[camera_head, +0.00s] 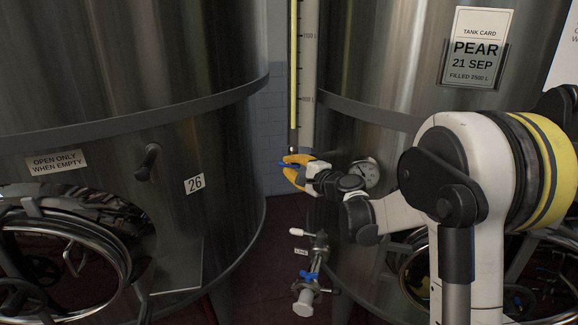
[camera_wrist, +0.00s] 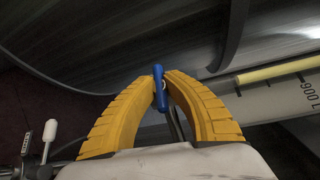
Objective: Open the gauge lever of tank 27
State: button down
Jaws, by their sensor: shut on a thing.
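The gauge is a yellow sight tube (camera_head: 293,70) beside a pale scale board (camera_head: 308,60), at the left side of the right-hand tank (camera_head: 385,60). That tank's number is not visible. In the wrist view the yellow tube (camera_wrist: 275,71) lies at the right. A small blue lever (camera_wrist: 158,76) sits between the yellow fingertips of my gripper (camera_wrist: 162,92), which is shut on it. In the head view my gripper (camera_head: 293,172) is at the lower end of the tube, and only a bit of the blue lever (camera_head: 283,164) shows past the fingers.
Below my gripper is a valve with a blue handle (camera_head: 309,275) and a white-tipped lever (camera_head: 297,232). A round dial (camera_head: 366,172) is just right of my gripper. Tank 26 (camera_head: 120,60) stands left, with a valve knob (camera_head: 148,162). A gap separates the tanks.

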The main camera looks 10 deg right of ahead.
jog(key=shift+r+p, duration=0.15)
jog(key=shift+p, duration=0.15)
jog(key=n+g+h+p, duration=0.1)
jog(key=g+h+p, duration=0.1)
jog(key=p, duration=0.2)
jog(key=shift+r+n, duration=0.2)
jog(key=shift+n, duration=0.2)
jog(key=n+g+h+p, duration=0.2)
jog(key=g+h+p, duration=0.1)
jog(key=p, duration=0.1)
jog(key=shift+a+f+n+g+h+p, duration=0.1)
jog(key=shift+n+g+h+p, duration=0.2)
jog(key=shift+g+h, duration=0.1)
jog(key=n+g+h+p, duration=0.1)
jog(key=g+h, duration=0.1)
jog(key=h, duration=0.1)
jog(key=shift+f+p, duration=0.15)
jog(key=shift+p, duration=0.15)
jog(key=shift+f+n+g+h, duration=0.1)
jog(key=shift+n+g+h, duration=0.7)
jog(key=shift+h, duration=0.5)
jog(key=c, duration=1.4)
grip_release()
jog(key=shift+c, duration=0.2)
